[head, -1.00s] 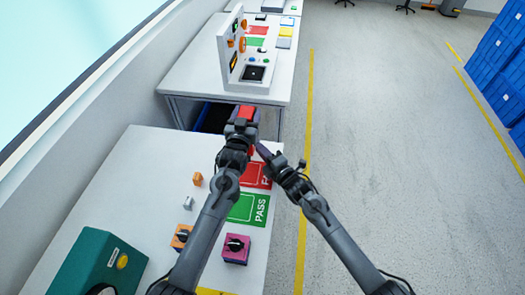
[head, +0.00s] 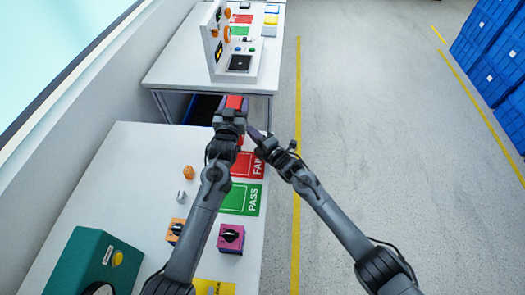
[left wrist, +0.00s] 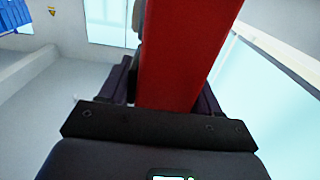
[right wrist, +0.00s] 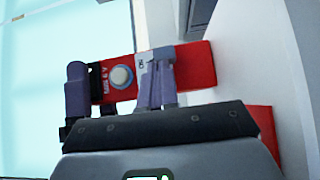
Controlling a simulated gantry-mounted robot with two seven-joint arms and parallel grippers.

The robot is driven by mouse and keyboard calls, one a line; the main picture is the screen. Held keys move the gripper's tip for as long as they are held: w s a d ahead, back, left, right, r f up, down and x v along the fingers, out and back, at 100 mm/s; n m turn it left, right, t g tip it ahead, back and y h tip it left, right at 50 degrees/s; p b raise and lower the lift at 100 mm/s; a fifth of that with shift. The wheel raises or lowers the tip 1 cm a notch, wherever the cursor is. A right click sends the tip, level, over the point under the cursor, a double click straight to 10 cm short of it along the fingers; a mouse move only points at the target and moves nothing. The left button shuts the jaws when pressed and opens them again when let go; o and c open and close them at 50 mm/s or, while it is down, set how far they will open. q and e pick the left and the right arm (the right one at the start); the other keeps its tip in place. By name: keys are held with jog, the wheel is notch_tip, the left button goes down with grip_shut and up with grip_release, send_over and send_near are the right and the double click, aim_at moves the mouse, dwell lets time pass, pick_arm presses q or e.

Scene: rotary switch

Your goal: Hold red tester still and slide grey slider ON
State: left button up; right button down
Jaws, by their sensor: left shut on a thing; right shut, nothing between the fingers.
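The red tester (head: 234,102) is held up off the table in my left gripper (head: 232,120). In the left wrist view the tester (left wrist: 183,55) stands between the two fingers. The grey slider is not clearly visible; the fingertips cover part of the strip.
A red FAIL mat (head: 247,165) and a green PASS mat (head: 240,199) lie on the near table (head: 130,165). A pink switch box (head: 231,239), an orange switch box (head: 175,231) and a teal box (head: 82,265) stand there. A panel (head: 222,45) stands on the far table.

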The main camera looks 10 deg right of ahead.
pick_arm(q)
jog(key=shift+f, duration=0.1)
pick_arm(e)
jog(key=shift+s+a, duration=0.15)
jog(key=shift+s, duration=0.25)
jog(key=s, duration=0.3)
jog(key=shift+s+a+f, duration=0.15)
jog(key=shift+s, duration=0.1)
jog(key=v, duration=0.9)
jog(key=shift+s, duration=0.1)
pick_arm(q)
jog(key=o, duration=1.4)
jog(key=shift+s, duration=0.15)
jog(key=v, duration=1.2)
